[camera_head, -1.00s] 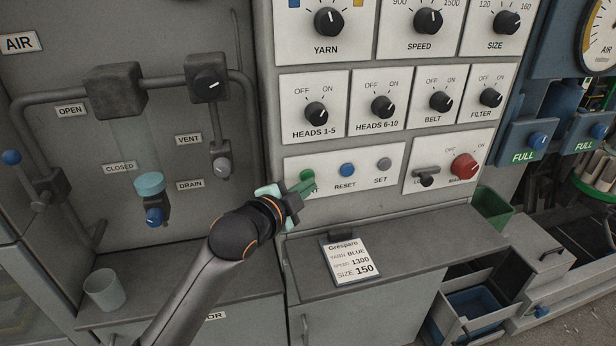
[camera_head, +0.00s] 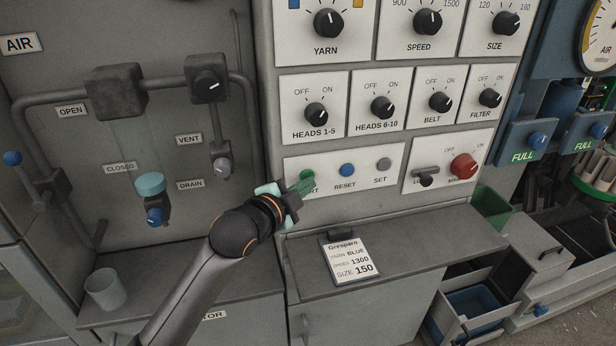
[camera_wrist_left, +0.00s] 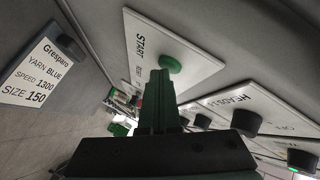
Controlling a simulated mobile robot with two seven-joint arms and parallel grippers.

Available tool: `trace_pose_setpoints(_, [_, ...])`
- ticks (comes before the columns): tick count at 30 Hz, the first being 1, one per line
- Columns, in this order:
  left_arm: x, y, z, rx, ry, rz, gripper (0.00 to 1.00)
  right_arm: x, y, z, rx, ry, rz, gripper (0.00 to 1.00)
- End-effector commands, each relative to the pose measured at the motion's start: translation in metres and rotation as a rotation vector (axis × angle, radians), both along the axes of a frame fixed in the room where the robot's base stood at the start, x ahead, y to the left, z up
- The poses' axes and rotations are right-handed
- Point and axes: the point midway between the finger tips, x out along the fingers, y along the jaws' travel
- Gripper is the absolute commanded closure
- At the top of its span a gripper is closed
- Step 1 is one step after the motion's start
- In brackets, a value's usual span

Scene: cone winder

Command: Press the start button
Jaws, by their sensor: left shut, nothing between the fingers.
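The green start button (camera_head: 307,175) is on a white plate at the lower left of the control panel, left of the blue reset button (camera_head: 347,170). My left gripper (camera_head: 303,187) is shut and empty, with its fingertips right at the start button and partly covering its label. In the left wrist view the start button (camera_wrist_left: 171,63) shows just beyond the tips of the shut green fingers (camera_wrist_left: 160,78). I cannot tell whether the tips touch it or whether it is pushed in. My right gripper is not in view.
Right of reset are the grey set button (camera_head: 384,164) and a red knob (camera_head: 464,166). Rows of black knobs sit above. A ledge below holds an order card (camera_head: 350,262). A cup (camera_head: 105,289) stands at lower left, near pipes and valves.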

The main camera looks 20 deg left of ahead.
Motion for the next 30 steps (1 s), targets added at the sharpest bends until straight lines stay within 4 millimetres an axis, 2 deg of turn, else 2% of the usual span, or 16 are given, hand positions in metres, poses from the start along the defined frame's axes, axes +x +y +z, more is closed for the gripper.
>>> trace_pose_setpoints(9, [-0.012, -0.008, 0.000, -0.001, 0.002, 0.001, 1.00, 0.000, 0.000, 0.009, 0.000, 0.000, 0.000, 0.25])
trace_pose_setpoints(20, [-0.016, -0.010, 0.000, 0.000, 0.001, -0.001, 1.00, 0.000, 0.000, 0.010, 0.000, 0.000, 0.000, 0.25])
trace_pose_setpoints(27, [-0.035, -0.023, 0.001, -0.001, 0.001, -0.002, 1.00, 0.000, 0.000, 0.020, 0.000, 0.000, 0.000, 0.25])
trace_pose_setpoints(30, [-0.043, -0.029, -0.001, 0.000, 0.001, -0.002, 1.00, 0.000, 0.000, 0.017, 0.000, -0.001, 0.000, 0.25])
